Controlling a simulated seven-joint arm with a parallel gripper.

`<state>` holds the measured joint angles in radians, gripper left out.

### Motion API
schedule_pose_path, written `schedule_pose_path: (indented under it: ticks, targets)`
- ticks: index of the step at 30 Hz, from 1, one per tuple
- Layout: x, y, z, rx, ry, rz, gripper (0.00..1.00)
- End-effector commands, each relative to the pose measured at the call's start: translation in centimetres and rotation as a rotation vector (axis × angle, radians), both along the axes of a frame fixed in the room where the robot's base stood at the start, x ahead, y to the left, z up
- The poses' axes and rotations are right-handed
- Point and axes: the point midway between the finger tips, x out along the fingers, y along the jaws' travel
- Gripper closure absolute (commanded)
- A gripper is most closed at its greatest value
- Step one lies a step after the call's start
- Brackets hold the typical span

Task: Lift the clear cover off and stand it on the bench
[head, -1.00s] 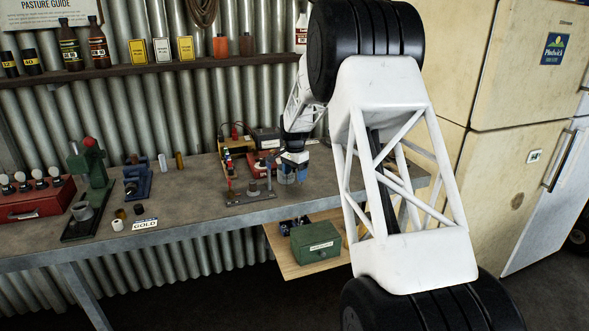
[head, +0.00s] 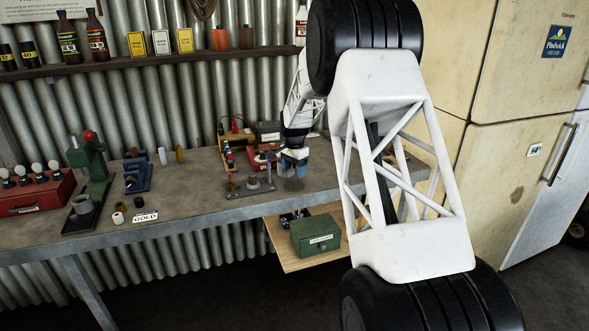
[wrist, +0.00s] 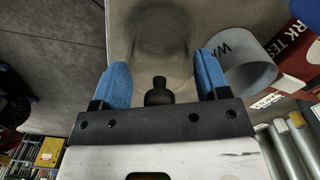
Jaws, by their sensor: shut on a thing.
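The clear cover (wrist: 160,42) shows faintly in the wrist view as a see-through round shape with a black knob (wrist: 159,92). The knob lies between the two blue fingers of my gripper (wrist: 162,78), which are shut on the cover with a wide gap between them. In the head view my gripper (head: 293,160) is over the right part of the bench (head: 215,195). A dark round patch (head: 293,185) shows on the bench just below the fingers. The cover is hard to see there, and I cannot tell whether its rim touches the bench.
A stand with small posts (head: 250,187) is close left of my gripper. A red box (wrist: 303,62) and a grey cup-like ring (wrist: 250,70) are close by in the wrist view. A green box (head: 316,234) sits on a lower board. The bench's front middle is bare.

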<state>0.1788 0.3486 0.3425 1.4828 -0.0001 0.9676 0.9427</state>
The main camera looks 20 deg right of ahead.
Motion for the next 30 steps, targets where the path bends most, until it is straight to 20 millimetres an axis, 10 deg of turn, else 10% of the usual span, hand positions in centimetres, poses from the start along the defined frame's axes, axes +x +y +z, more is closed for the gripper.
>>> schedule_pose_path:
  ticks: [13,14,19,30]
  targets:
    - [0.0,0.0,-0.46,0.0,0.0,0.0,0.55]
    - [0.01,0.0,-0.46,0.0,0.0,0.0,0.3]
    - [0.0,0.0,-0.47,0.0,0.0,0.0,0.04]
    - [0.0,0.0,-0.48,0.0,0.0,0.0,0.0]
